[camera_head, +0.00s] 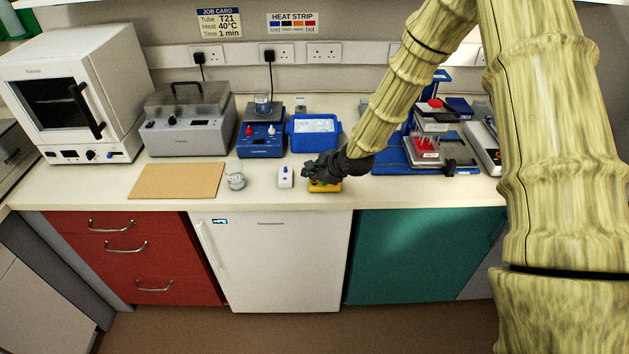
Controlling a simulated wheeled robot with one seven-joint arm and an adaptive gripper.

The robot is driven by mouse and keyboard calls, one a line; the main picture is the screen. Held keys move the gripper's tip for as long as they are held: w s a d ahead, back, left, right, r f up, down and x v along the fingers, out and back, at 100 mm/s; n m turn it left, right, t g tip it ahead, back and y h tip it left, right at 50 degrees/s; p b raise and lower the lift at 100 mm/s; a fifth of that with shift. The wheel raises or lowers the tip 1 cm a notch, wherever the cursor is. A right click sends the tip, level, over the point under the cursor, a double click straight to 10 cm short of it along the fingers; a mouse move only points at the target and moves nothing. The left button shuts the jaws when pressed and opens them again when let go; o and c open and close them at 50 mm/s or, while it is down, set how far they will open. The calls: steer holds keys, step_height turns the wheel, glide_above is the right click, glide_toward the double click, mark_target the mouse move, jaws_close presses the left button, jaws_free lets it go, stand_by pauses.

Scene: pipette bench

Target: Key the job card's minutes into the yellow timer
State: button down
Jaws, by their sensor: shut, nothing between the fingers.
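The job card (219,23) hangs on the back wall and reads Tube T21, Heat 40°C, Time 1 min. The yellow timer (325,188) lies on the bench near its front edge, right of the middle. My gripper (311,178) is shut and empty, right over the timer and hiding most of it. Only the timer's lower edge and sides show; its buttons and display are hidden. I cannot tell whether the fingertips touch it.
A small white device with a blue button (285,177) stands just left of the timer. A glass jar (236,181) and a cork board (177,181) lie further left. A blue tub (314,146) stands behind, and a blue rack stand (393,160) to the right.

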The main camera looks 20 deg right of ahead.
step_height(320, 180, up, 6)
steer(key=p, duration=0.4)
stand_by(0.6)
stand_by(0.6)
steer(key=s+a+f+n+g+h+b, duration=0.2)
steer(key=s+f+n+g+b, duration=0.55)
steer(key=s+f, duration=1.55)
steer(key=s+d+f+n, duration=0.1)
steer(key=s+f+n, duration=0.3)
steer(key=s, duration=0.4)
steer(key=s+d+f+n+h+b, duration=0.1)
steer(key=s+f+n, duration=0.3)
steer(key=s, duration=0.4)
steer(key=s+d+f+n+h, duration=0.1)
steer(key=s+f+n, duration=0.2)
steer(key=s+n, duration=0.3)
steer(key=s, duration=0.3)
steer(key=shift+f+g+b, duration=0.35)
steer(key=shift+f, duration=0.05)
steer(key=shift+a, duration=0.1)
